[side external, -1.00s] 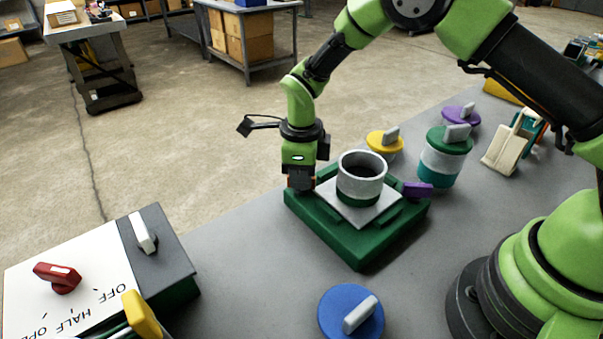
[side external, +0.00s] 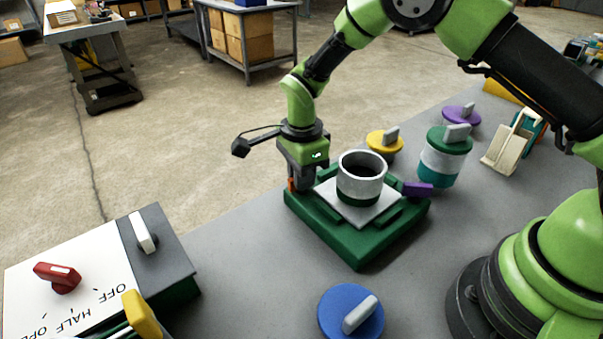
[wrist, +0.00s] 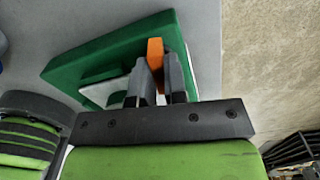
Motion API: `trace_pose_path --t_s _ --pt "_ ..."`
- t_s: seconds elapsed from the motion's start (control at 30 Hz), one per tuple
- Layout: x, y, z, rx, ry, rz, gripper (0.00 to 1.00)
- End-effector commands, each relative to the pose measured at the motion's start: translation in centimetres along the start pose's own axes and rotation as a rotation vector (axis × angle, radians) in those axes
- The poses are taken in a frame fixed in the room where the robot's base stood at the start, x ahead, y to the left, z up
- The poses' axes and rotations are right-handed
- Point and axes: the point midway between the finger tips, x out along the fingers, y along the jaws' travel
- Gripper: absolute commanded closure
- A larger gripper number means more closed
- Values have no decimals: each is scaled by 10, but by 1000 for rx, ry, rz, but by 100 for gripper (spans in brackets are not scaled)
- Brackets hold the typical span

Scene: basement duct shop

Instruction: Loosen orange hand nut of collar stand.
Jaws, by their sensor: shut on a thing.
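The collar stand is a green base (side external: 352,248) with a white plate (side external: 345,211) and an upright grey-and-green ring (side external: 362,170) on it. My gripper (side external: 298,188) is at the stand's far left corner, pointing down. In the wrist view my gripper (wrist: 160,80) is shut on the orange hand nut (wrist: 155,53), whose end shows between and beyond the two fingers. In the side view only a sliver of the nut (side external: 291,184) shows beside the fingers. A purple handle (side external: 418,188) is at the stand's right side.
A blue lid (side external: 338,312) lies in front of the stand. A valve panel (side external: 70,275) stands at the left. Yellow (side external: 378,142) and green-lidded (side external: 446,160) containers stand behind. The bench between panel and stand is clear.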

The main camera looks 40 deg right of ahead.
Motion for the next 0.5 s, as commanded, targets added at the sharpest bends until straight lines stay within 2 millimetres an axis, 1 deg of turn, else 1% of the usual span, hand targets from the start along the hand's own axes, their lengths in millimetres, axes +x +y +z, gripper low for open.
trace_pose_path --t_s 0.5 --pt "-1 0 0 -490 0 0 100"
